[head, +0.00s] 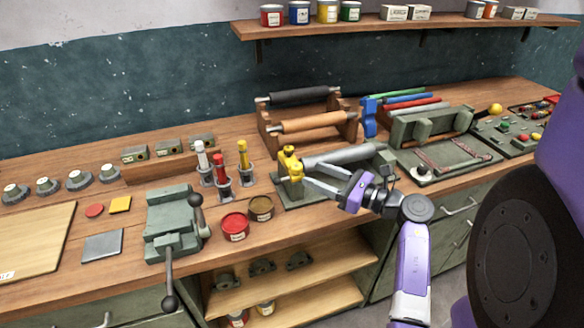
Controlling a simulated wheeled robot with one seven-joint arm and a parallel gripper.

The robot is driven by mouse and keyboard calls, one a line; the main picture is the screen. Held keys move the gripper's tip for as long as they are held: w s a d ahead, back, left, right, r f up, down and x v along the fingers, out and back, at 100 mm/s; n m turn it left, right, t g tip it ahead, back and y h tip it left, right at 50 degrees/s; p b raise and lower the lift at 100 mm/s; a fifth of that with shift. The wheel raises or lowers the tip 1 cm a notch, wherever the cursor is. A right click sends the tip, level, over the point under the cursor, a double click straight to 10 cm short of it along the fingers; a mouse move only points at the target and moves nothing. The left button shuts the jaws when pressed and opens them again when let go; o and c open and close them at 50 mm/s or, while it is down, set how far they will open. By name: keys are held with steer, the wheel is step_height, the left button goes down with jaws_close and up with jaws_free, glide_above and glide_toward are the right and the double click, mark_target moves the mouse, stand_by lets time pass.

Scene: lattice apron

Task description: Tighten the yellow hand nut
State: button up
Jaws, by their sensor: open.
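The yellow hand nut (294,172) is at the left end of a grey-green fixture (288,202) on the bench. A second yellow part (289,151) shows just above and behind it. A grey cylinder (350,156) lies across the same fixture. My gripper (308,176) reaches in from the right with its two pale fingers spread, the tips close to the yellow nut. I cannot tell whether the fingertips touch it. The fingers and purple wrist hide part of the fixture's front.
Red (235,226) and brown (260,208) open tins stand left of the fixture. Red, white and yellow upright tools stand behind them. A green vise (170,222) is farther left. A wooden rack with rollers (305,124) is behind; a grey-green press (432,128) is to the right.

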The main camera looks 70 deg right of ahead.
mark_target(297, 166)
steer(key=shift+p+x, duration=0.9)
steer(key=shift+x, duration=2.7)
jaws_close()
